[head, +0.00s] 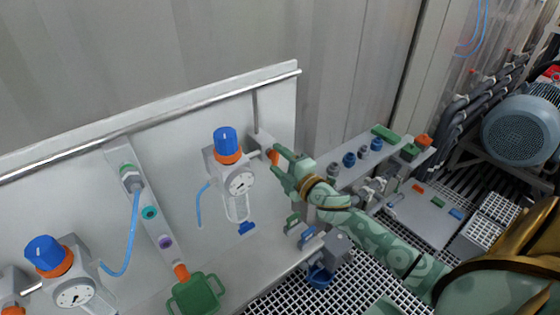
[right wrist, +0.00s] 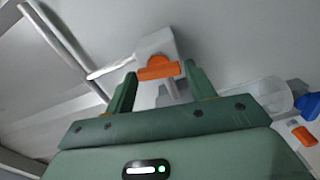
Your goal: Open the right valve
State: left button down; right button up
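The right valve is a grey block (right wrist: 158,42) on the wall panel with an orange handle (right wrist: 158,70). In the head view the orange handle (head: 273,156) shows at the lower end of a grey pipe, partly hidden by my gripper. My right gripper (head: 280,165) is green and comes to the handle from the lower right. In the right wrist view its two fingers (right wrist: 160,72) stand apart, one on each side of the handle at the fingertips. I see small gaps and cannot tell whether either finger touches it. My left gripper is not in view.
A regulator with a blue knob (head: 225,139) and gauge hangs just left of the valve. Another blue-knobbed regulator (head: 43,252) and a green square-framed part (head: 197,296) are further left. Pipe fittings (head: 349,159) and a grey-blue motor (head: 522,130) lie to the right.

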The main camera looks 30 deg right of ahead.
jog(key=shift+o, duration=0.9)
jog(key=s+d+b, duration=0.1)
jog(key=s+b, duration=0.1)
jog(key=s, duration=1.4)
jog(key=shift+d, duration=0.15)
jog(key=shift+s, duration=0.1)
